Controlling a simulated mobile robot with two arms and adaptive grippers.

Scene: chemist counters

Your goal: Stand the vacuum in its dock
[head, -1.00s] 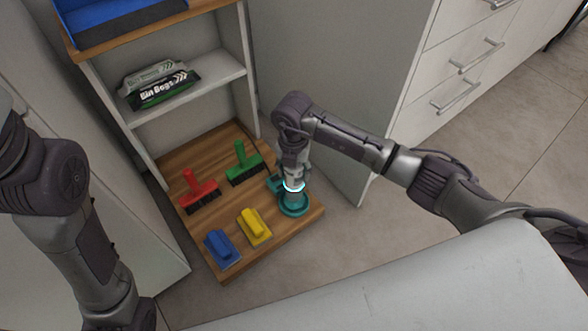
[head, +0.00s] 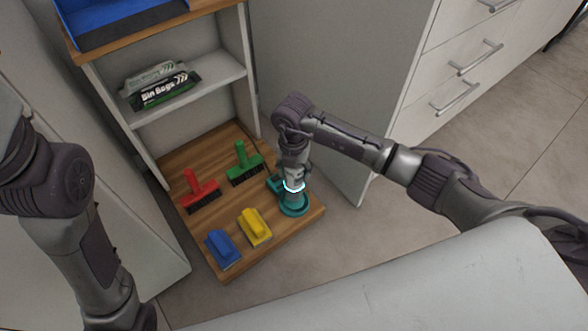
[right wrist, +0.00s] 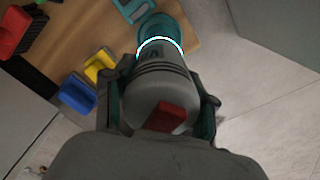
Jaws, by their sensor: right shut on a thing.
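The vacuum (right wrist: 165,82) is a grey cylinder with a red button, a glowing white ring and a teal end. My right gripper (head: 292,166) is shut around its grey body. In the head view the vacuum (head: 293,184) is about upright, teal end down, over the round teal dock (head: 295,210) at the right front of the wooden bottom shelf. I cannot tell whether it rests fully on the dock. A teal bracket-shaped part (head: 274,183) shows beside it; the right wrist view shows it too (right wrist: 132,8). My left gripper is out of view.
On the wooden board (head: 205,155) stand a red brush (head: 201,190), a green brush (head: 243,165), a blue scrubber (head: 222,247) and a yellow scrubber (head: 254,228), left of the dock. Bin bags (head: 165,90) lie on the shelf above. A grey panel (head: 340,90) stands close on the right.

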